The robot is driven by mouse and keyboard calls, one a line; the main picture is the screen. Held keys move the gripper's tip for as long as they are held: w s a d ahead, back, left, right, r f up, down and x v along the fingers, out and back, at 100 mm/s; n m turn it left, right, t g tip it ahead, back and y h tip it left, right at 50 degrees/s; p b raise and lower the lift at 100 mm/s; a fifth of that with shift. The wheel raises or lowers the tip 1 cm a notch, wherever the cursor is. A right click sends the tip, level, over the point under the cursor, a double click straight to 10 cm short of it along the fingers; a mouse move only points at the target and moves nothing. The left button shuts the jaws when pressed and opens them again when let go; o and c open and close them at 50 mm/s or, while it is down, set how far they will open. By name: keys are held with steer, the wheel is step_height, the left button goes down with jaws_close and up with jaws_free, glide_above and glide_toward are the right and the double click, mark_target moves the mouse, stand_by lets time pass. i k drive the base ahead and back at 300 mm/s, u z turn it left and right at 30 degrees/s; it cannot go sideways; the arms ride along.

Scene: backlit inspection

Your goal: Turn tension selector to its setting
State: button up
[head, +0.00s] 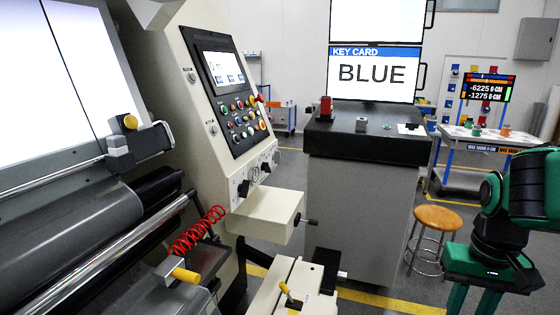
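A cream machine stands at the left, with a slanted control panel (236,88) holding a lit screen and several coloured buttons. Below it are black knobs, one at the left (243,188) and one at the right (266,167), with a small round dial (255,174) between them. No label for the tension selector is readable, so I cannot tell which knob it is or how it points. A key card (375,74) on a lit board reads "BLUE". My green and black arm (500,225) shows at the right edge, apart from the machine; my gripper is not in view.
A grey cabinet (355,210) with a black top stands at centre. A wooden stool (438,218) and a cart (470,172) stand right of it. A cream box (265,214) juts from the machine. Grey floor lies between machine and cabinet, partly blocked by a cream fixture (308,278).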

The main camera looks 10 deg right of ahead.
mark_target(275, 156)
steer(key=k, duration=0.5)
steer(key=z, duration=1.7)
steer(key=i, duration=3.85)
steer(key=u, duration=0.05)
